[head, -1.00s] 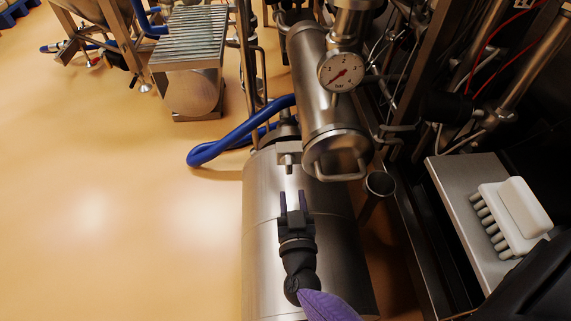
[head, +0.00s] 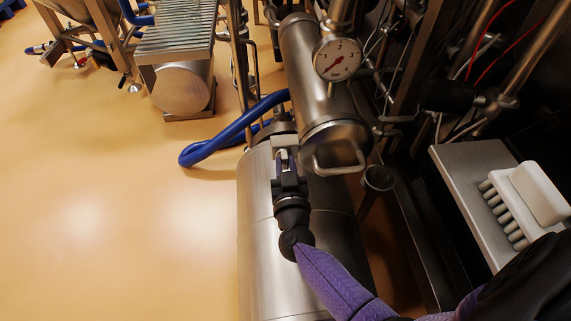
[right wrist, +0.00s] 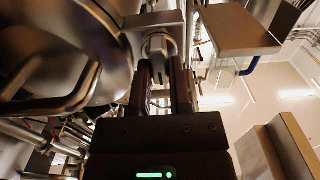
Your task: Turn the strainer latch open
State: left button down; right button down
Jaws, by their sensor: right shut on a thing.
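The strainer (head: 308,70) is a shiny steel cylinder with a round end cover and a bent bar handle (head: 338,170). The latch (head: 285,154) is a small pale metal piece under a block beside the cover. It also shows in the right wrist view (right wrist: 158,46), between the fingers, with a slotted lower end. My right gripper (head: 286,163) reaches up from below and is shut on the latch, one dark finger on each side. Its fingers (right wrist: 160,85) partly hide the latch in the head view. My left gripper is not in view.
A pressure gauge (head: 337,59) stands on the strainer. A large steel cylinder (head: 262,220) lies under my right arm. A blue hose (head: 225,137) loops to the left. A white brush (head: 527,203) rests on a steel shelf (head: 462,170) at right.

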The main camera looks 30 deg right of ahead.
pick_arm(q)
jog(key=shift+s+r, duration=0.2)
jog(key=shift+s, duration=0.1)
pick_arm(e)
jog(key=shift+m, duration=0.3)
jog(key=shift+m+p, duration=0.4)
jog(key=shift+m, duration=0.7)
jog(key=m, duration=0.2)
jog(key=shift+d+m, duration=0.1)
jog(key=shift+m, duration=0.3)
jog(key=m, duration=0.2)
jog(key=shift+f+m, duration=0.1)
jog(key=shift+m, duration=0.2)
jog(key=m, duration=0.3)
jog(key=shift+s+m, duration=0.1)
jog(key=shift+m, duration=0.2)
jog(key=m, duration=0.4)
jog(key=shift+f, duration=0.15)
jog(key=shift+m, duration=0.8)
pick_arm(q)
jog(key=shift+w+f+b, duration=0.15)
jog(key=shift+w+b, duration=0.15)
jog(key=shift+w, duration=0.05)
pick_arm(e)
jog(key=shift+m, duration=0.4)
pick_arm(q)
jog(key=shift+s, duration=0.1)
